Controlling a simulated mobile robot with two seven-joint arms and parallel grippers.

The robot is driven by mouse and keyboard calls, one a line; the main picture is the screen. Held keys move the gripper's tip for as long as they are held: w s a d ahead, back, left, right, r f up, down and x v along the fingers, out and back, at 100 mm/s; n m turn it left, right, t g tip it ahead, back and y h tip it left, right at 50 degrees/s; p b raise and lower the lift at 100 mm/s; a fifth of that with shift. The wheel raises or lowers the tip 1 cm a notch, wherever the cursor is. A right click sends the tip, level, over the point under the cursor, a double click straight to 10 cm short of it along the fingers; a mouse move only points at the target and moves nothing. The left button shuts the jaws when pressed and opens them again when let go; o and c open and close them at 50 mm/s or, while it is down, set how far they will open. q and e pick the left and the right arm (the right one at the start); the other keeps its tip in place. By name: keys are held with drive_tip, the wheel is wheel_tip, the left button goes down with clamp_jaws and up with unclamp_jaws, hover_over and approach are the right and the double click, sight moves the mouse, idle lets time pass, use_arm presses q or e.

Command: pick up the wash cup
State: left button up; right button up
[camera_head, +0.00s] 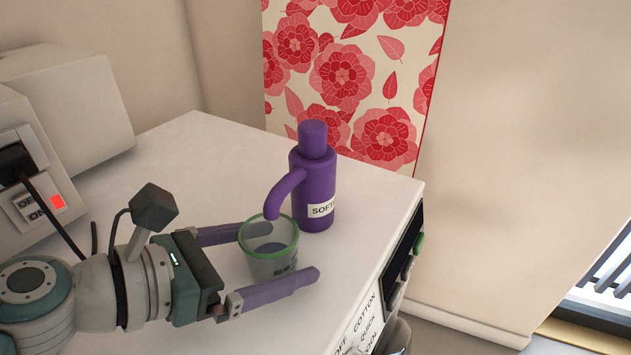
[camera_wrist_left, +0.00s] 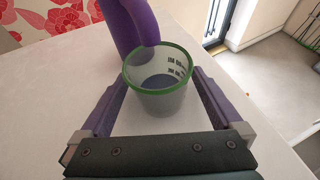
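The wash cup (camera_head: 270,262) is a clear, greyish cup with a green rim and dark markings on its side. It stands upright on the white top of the machine (camera_head: 160,160). My left gripper (camera_head: 282,252) is open, with one purple finger on each side of the cup. In the left wrist view the cup (camera_wrist_left: 158,100) sits between the finger ends, and gaps show beside it. My right gripper is in neither view.
A purple softener bottle (camera_head: 318,190) with a handle stands right behind the cup, very close to it. A grey box with an OFF/ON switch (camera_head: 40,205) is at the left. The machine's front edge with its controls (camera_head: 385,290) lies at the right.

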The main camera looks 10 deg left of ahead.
use_arm(q)
drive_tip(key=c, duration=1.3)
drive_tip(key=shift+r, duration=0.1)
drive_tip(key=shift+c, duration=0.2)
